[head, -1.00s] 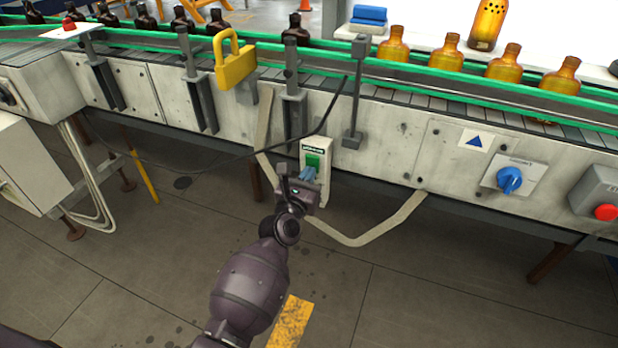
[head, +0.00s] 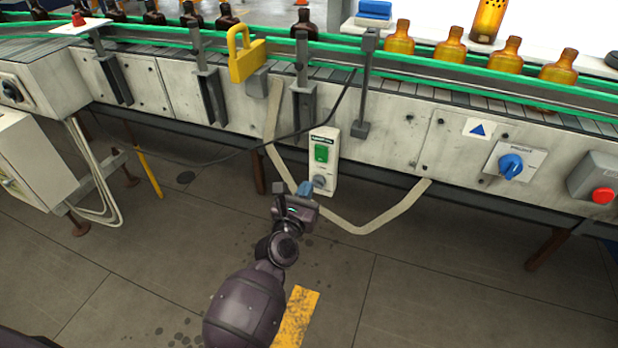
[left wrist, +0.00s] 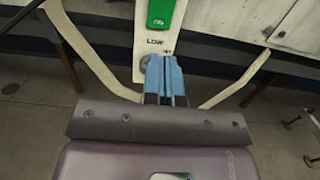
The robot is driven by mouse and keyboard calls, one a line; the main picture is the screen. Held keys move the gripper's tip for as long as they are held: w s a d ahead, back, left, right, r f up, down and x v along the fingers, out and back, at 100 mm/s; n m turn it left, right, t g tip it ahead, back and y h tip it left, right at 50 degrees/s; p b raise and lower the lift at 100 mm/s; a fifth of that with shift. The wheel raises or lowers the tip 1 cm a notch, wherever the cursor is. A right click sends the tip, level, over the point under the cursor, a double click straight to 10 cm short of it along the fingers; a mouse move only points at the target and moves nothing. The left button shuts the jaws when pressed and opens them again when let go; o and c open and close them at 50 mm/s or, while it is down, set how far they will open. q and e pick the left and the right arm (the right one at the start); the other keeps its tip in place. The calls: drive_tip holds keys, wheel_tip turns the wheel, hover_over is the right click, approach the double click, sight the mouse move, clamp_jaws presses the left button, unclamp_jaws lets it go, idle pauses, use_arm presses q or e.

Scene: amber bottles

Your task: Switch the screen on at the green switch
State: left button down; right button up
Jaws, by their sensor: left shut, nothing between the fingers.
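The green switch (head: 321,153) is on a pale switch box (head: 331,182) fixed to the front of the conveyor, with a grey round knob (head: 319,182) below it. In the left wrist view the green switch (left wrist: 160,14) is at the top, above a partly readable label. My left gripper (head: 305,188) is shut and empty, its blue fingertips just below and left of the green switch. In the left wrist view the fingertips (left wrist: 163,65) overlap the lower part of the box near the knob; contact cannot be told. The screen is not recognisable. My right gripper is not in view.
A yellow padlock-shaped piece (head: 246,54) and a grey post (head: 363,85) stand by the conveyor. A blue rotary knob (head: 511,166) and a red button (head: 602,195) are to the right. A pale strap (head: 372,226) hangs around the box. The floor in front is open.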

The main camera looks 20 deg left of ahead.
use_arm(q)
drive_tip(key=s, duration=0.5)
drive_tip(key=shift+s+a+f, duration=0.15)
drive_tip(key=shift+s+f, duration=0.05)
drive_tip(key=shift+s, duration=0.05)
idle(0.3)
drive_tip(key=shift+m, duration=0.3)
